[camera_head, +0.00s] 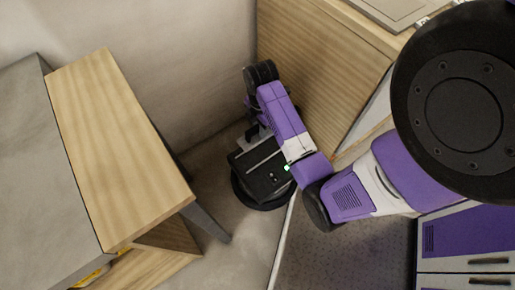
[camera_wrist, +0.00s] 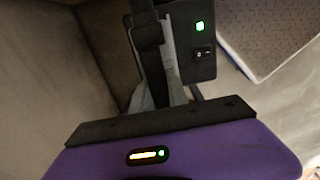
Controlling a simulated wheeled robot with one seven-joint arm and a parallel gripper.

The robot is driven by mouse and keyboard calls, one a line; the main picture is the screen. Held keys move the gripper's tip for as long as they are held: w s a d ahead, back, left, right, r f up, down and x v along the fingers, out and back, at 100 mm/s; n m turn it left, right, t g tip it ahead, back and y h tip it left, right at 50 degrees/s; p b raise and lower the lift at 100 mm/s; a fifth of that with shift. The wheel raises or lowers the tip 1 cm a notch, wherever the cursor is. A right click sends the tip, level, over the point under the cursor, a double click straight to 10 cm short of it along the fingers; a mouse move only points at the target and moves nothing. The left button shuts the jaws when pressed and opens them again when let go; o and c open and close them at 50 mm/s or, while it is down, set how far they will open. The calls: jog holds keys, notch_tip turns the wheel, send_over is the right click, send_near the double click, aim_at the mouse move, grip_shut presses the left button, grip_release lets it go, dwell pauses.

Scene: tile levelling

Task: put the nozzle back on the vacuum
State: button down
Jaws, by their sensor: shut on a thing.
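The vacuum (camera_head: 270,180) is a black, boxy unit with a round base, standing on the floor in the corner in the head view. In the wrist view its black housing (camera_wrist: 193,66) shows a lit green light and a rocker switch. My gripper (camera_head: 252,122) is low beside the back left of the vacuum, mostly dark and small in the head view. In the wrist view my gripper (camera_wrist: 150,40) is shut on a narrow grey piece, which I take as the nozzle (camera_wrist: 171,62), close beside the housing. Its lower end is hidden, and I cannot tell whether it touches the vacuum.
A wooden bench (camera_head: 120,140) with a grey top stands at the left. A wooden cabinet (camera_head: 320,75) stands close at the right of the vacuum. A speckled grey panel (camera_head: 345,250) lies in front. Bare floor (camera_head: 215,262) shows between the bench and panel.

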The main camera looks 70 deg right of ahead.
notch_tip(320, 180, down, 14)
jog(key=b, duration=0.3)
jog(key=shift+f, duration=0.15)
jog(key=shift+f+b, duration=0.15)
jog(key=shift+b, duration=0.2)
jog(key=c, duration=1.3)
grip_release()
